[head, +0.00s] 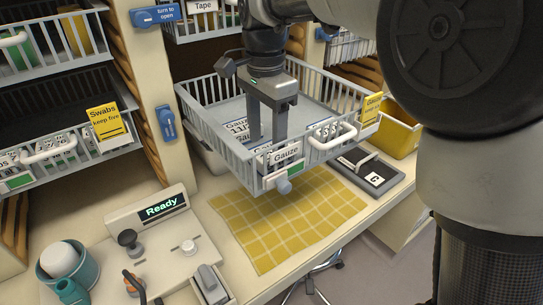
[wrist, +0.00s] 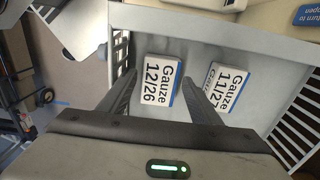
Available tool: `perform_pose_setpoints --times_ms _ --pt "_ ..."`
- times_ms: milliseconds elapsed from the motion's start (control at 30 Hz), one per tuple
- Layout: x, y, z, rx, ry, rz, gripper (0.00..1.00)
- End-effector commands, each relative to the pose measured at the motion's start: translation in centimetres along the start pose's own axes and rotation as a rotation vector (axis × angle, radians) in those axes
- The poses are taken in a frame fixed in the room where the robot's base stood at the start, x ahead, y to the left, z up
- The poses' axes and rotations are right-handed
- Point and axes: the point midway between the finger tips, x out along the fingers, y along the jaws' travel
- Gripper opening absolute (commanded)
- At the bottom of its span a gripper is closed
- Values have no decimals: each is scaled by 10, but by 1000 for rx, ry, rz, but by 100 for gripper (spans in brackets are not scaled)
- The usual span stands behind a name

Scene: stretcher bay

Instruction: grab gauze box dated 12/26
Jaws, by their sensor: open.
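The white gauze box dated 12/26 (wrist: 160,88) lies flat in the wrist view, with a blue edge strip on its right. My gripper (wrist: 159,76) is open, its two fingers on either side of this box, with nothing held. A gauze box marked 11/27 (wrist: 232,88) lies right of the right finger, which partly hides it and its neighbouring label. In the head view my gripper (head: 266,138) points down into the grey basket (head: 222,162). There a gauze box marked 11 (head: 237,127) shows behind the fingers; the 12/26 date cannot be read.
The basket's slatted walls surround the boxes, with bare floor (wrist: 200,45) beyond them. A yellow checked cloth (head: 285,215) lies below on the counter. A dark case marked C (head: 375,180) and a yellow bin (head: 402,135) stand at right. A "Ready" panel (head: 160,208) stands at left.

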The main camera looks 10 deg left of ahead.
Motion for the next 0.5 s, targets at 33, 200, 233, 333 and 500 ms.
perform_pose_setpoints --times_ms 33,200,233,333,500 --pt "9 0 -1 1 -1 5 58" --pt "34 0 -3 0 -1 4 58" --pt "36 -1 -3 0 -1 3 58" --pt "41 -1 -3 0 0 2 58" --pt "41 -1 -3 0 0 2 58"
